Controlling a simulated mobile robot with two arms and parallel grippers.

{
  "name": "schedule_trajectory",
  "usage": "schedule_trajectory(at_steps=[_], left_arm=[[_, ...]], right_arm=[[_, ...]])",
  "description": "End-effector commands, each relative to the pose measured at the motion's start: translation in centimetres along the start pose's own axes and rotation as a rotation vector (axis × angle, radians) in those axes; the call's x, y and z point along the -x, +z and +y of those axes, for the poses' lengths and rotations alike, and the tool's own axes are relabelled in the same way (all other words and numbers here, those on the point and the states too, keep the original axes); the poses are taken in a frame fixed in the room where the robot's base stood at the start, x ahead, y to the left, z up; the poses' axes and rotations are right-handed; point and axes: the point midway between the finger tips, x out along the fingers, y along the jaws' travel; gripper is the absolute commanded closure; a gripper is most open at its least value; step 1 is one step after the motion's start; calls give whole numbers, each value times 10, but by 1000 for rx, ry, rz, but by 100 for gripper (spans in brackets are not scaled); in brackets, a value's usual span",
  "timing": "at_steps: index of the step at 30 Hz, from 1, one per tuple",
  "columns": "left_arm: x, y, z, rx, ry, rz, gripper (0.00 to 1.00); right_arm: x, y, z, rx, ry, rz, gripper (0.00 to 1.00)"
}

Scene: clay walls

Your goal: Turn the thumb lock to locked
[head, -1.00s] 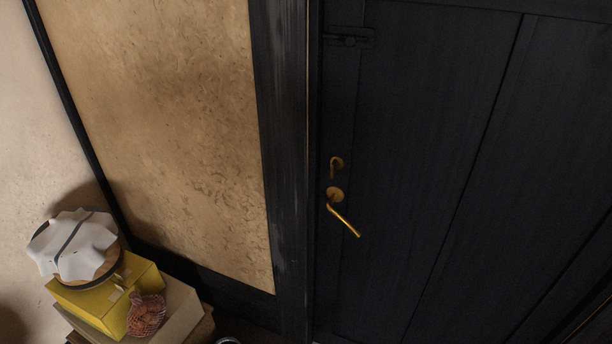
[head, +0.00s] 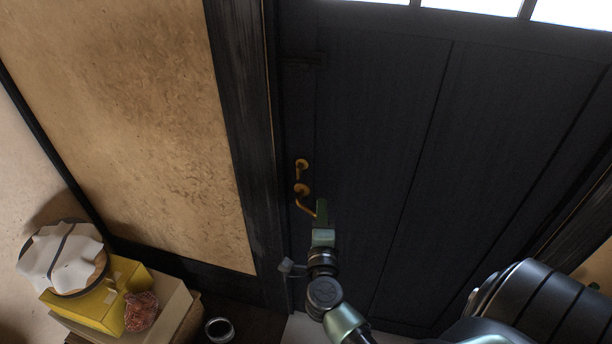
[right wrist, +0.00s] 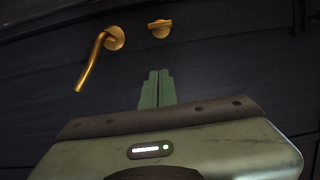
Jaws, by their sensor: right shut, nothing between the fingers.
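The brass thumb lock (head: 301,167) is on the dark door (head: 385,130), near its left edge, just above the brass lever handle (head: 305,194). In the right wrist view the thumb lock (right wrist: 159,28) is a round plate with a flat turn piece lying roughly across the picture; the lever handle (right wrist: 97,58) is to its left. My right gripper (head: 322,203) is shut and empty, its tip beside the lever's end in the head view. In the wrist view its fingers (right wrist: 157,75) point toward the thumb lock with a gap between. My left gripper is not in view.
A dark post (head: 243,120) stands left of the door. At lower left are a yellow box (head: 100,305), a net bag (head: 141,311), a cloth-covered round thing (head: 62,262) and a cardboard box (head: 170,315). A round dish (head: 219,329) is on the floor.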

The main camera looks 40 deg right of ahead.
Motion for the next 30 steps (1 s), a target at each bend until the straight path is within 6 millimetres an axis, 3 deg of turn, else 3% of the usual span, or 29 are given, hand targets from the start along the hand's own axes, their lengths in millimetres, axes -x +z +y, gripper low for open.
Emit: schedule_trajectory(at_steps=[14, 21, 30], left_arm=[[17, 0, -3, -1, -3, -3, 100], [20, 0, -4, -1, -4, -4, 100], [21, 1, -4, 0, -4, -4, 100]], right_arm=[[-95, 3, -2, 4, -2, -3, 100], [-99, 34, 0, 4, -1, -4, 100], [-100, 40, 1, 4, -1, -3, 100]])
